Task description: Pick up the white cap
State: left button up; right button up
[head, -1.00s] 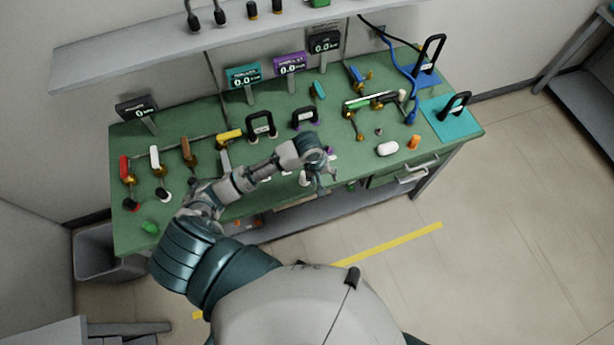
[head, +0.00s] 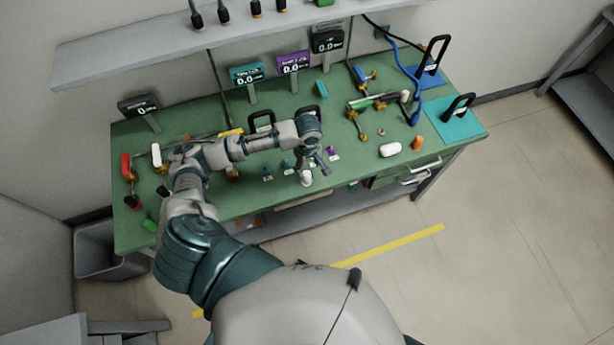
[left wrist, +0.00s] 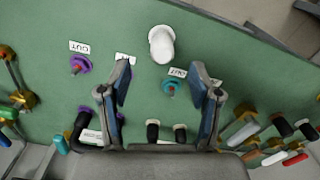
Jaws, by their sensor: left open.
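The white cap (head: 306,178) stands on the green bench near its front edge, just below and left of my left gripper in the head view. In the left wrist view the white cap (left wrist: 161,45) shows as a rounded white cylinder ahead of the fingers, near the bench edge. My left gripper (head: 321,163) is above the bench. Its fingers (left wrist: 161,82) are open and apart with nothing between them, and the cap lies beyond the tips, roughly centred. My right gripper is in neither view.
Purple (left wrist: 80,64) and teal (left wrist: 169,88) fittings with labels stand near the cap. Black-handled parts lie below the gripper. A white rounded piece (head: 390,150) and an orange piece (head: 417,143) lie to the right. Valves with coloured handles crowd the left; a shelf (head: 180,42) overhangs the back.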

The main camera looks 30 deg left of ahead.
aim_at(306, 173)
pick_arm(q)
jog(key=f, duration=0.6)
jog(key=shift+a, duration=0.35)
jog(key=c, duration=1.1)
